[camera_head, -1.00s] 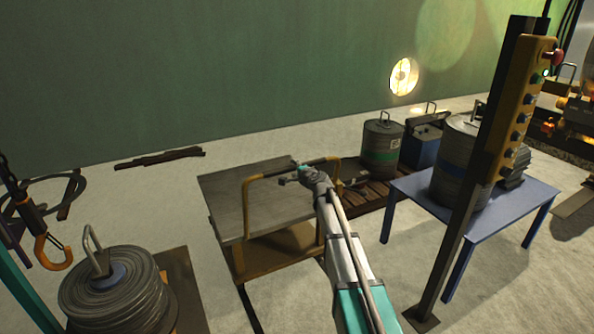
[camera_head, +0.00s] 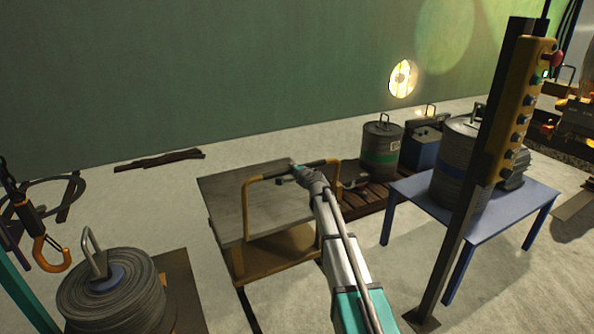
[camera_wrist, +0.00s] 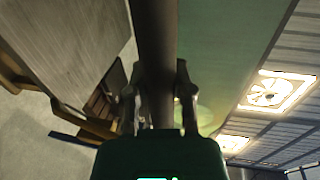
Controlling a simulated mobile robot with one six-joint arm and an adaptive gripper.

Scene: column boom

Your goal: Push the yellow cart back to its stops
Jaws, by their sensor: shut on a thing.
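The yellow cart (camera_head: 272,252) stands on the floor in the middle of the head view, with a flat grey top (camera_head: 225,200) and a yellow push handle (camera_head: 262,177) at its near side. My gripper (camera_head: 298,172) is at the handle's top bar, and my arm hides part of the cart's right side. In the wrist view my gripper (camera_wrist: 158,100) has its two fingers on either side of the dark handle bar (camera_wrist: 153,50), closed on it. The grey top (camera_wrist: 70,40) also shows at the left there. I cannot make out the stops.
A blue table (camera_head: 420,192) with a grey drum (camera_head: 455,165) stands to the right, behind a post with a yellow button box (camera_head: 520,105). A cable coil (camera_head: 115,290) and an orange hook (camera_head: 50,255) are at the left.

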